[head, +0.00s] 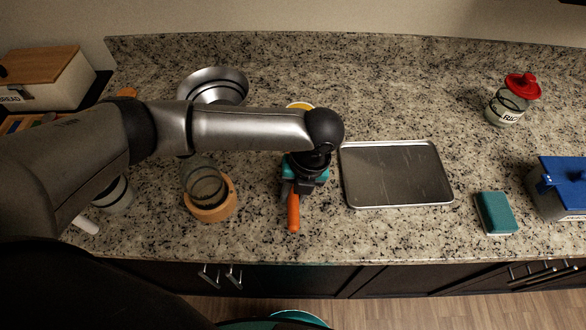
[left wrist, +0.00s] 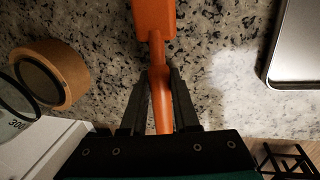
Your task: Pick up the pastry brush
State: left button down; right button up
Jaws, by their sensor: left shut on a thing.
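The orange pastry brush (head: 294,214) is at the counter's middle, its handle pointing toward the front edge in the head view. My left gripper (head: 290,192) is over it, and the arm hides its far part. In the left wrist view the brush (left wrist: 153,18) shows a wide flat end at the top and a thin neck. There my left gripper (left wrist: 160,78) is shut on its handle, with one finger on each side. I cannot tell whether the brush is clear of the counter. My right gripper is not in view.
A metal baking tray (head: 395,205) lies just right of the brush. A tan ring (head: 222,211) with a glass jar (head: 203,178) stands left. A metal bowl (head: 222,79) is behind my arm. A green sponge (head: 496,212), blue-lidded box (head: 562,180) and red-lidded jar (head: 507,108) are right.

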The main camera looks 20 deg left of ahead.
pick_arm(q)
jog(key=shift+r, duration=0.15)
dwell(0.5)
notch_tip(320, 180, up, 20)
jog(key=p, duration=0.2)
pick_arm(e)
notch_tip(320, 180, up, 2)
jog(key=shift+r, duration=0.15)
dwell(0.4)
